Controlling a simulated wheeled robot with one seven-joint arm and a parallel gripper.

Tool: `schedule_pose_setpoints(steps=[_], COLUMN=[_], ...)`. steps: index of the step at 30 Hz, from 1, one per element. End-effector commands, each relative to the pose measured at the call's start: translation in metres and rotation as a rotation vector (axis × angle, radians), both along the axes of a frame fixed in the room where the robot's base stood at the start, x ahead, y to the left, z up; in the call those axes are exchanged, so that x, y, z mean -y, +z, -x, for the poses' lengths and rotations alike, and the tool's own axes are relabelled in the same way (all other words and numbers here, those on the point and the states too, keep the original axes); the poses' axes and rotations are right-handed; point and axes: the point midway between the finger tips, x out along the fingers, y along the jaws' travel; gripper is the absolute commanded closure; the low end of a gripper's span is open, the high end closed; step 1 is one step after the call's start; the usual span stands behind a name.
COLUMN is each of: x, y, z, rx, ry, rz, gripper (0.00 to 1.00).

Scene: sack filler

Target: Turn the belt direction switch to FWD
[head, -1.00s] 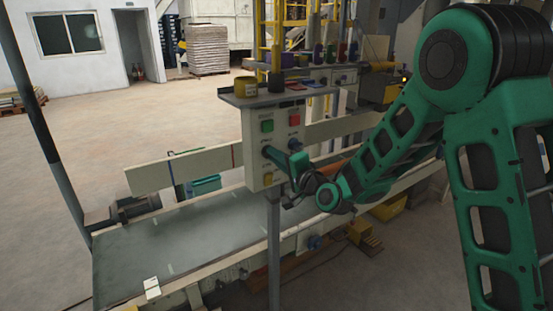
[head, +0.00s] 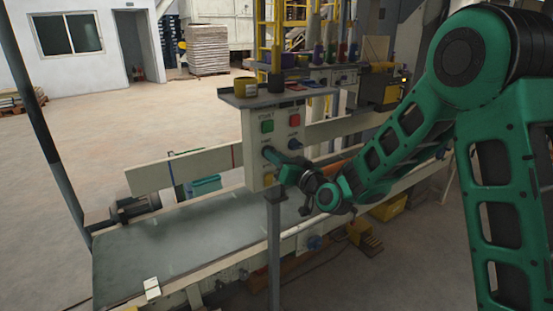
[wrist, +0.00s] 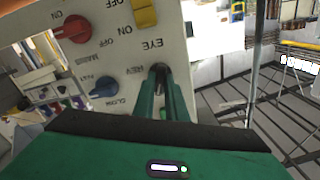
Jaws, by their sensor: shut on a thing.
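The cream control panel (head: 256,158) stands on a post beside the conveyor belt. My gripper (head: 268,152) reaches its front from the right, at mid-height on the left side, below the green START button (head: 267,126). In the wrist view the panel (wrist: 200,42) appears upside down. There my gripper (wrist: 163,82) has its two green fingers closed around a dark switch knob (wrist: 158,69), apparently the belt direction switch. A small label beside it seems to read REV. The fingers hide most of the knob and any FWD mark, so I cannot tell where it points.
A red button (head: 294,120) is at the panel's upper right. A yellow control (head: 269,180) is just below my gripper. The wrist view shows a blue knob (wrist: 104,87) and a red knob (wrist: 74,29) close by. The conveyor belt (head: 170,245) runs below and is bare.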

Motion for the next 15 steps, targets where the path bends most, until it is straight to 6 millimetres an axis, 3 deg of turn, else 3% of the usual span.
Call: schedule_pose_setpoints(steps=[1, 15], x=[0.0029, 0.0034], y=[-0.0072, -0.0082], z=[0.0000, -0.0001], rx=[0.011, 0.175], ry=[-0.003, -0.003], rz=[0.043, 0.290], gripper=[1.00, 1.00])
